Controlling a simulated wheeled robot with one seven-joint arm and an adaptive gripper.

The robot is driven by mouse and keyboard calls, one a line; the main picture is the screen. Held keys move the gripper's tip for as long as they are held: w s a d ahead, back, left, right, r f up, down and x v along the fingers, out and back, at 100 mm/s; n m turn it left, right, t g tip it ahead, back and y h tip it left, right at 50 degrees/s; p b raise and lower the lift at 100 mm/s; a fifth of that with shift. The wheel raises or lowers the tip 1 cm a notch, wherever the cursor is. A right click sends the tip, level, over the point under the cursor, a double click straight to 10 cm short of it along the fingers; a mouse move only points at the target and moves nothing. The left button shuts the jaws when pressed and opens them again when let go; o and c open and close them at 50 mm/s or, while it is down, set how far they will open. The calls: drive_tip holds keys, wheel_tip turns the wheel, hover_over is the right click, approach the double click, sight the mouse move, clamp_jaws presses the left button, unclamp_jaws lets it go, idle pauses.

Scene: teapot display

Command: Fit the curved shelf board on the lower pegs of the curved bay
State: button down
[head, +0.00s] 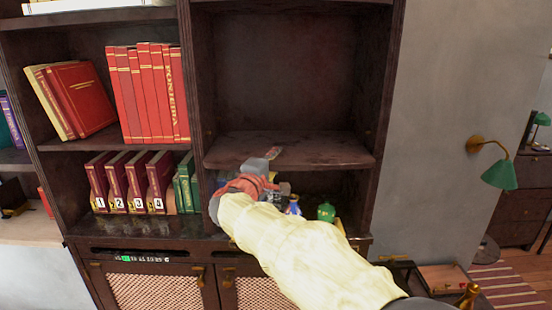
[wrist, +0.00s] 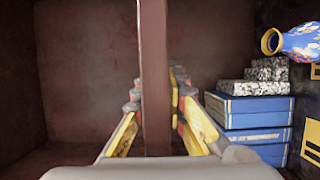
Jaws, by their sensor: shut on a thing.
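The curved shelf board (head: 315,150) is dark brown and lies roughly level inside the right-hand bay of the bookcase, its rounded front edge facing me. My gripper (head: 272,160) is shut on its front edge, left of the middle. In the wrist view the board (wrist: 154,60) appears edge-on as an upright strip between my yellow finger pads, since that picture is turned. The curved bay (head: 300,70) is empty above the board. The lower pegs are hidden, so I cannot tell whether the board rests on them.
Under the board stand a blue vase (head: 293,206) and a green jar (head: 326,212), close to my arm. The wrist view shows blue books (wrist: 250,112) beside my fingers. Red books (head: 145,92) and numbered volumes (head: 130,183) fill the left bay. A green wall lamp (head: 498,173) projects at right.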

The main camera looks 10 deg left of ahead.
drive_tip(key=shift+w+a+r, duration=0.1)
drive_tip(key=shift+w+a, duration=0.05)
drive_tip(key=shift+w, duration=0.55)
drive_tip(key=shift+w+a+r, duration=0.1)
drive_tip(key=shift+w+a, duration=0.05)
drive_tip(key=shift+w, duration=0.5)
drive_tip(key=c, duration=1.8)
unclamp_jaws()
drive_tip(key=shift+o, duration=0.3)
drive_tip(key=shift+f, duration=0.1)
drive_tip(key=shift+f, duration=0.3)
drive_tip(key=s+a, duration=0.1)
drive_tip(key=s, duration=1.1)
drive_tip(key=shift+a, duration=0.3)
drive_tip(key=shift+w+r, duration=0.1)
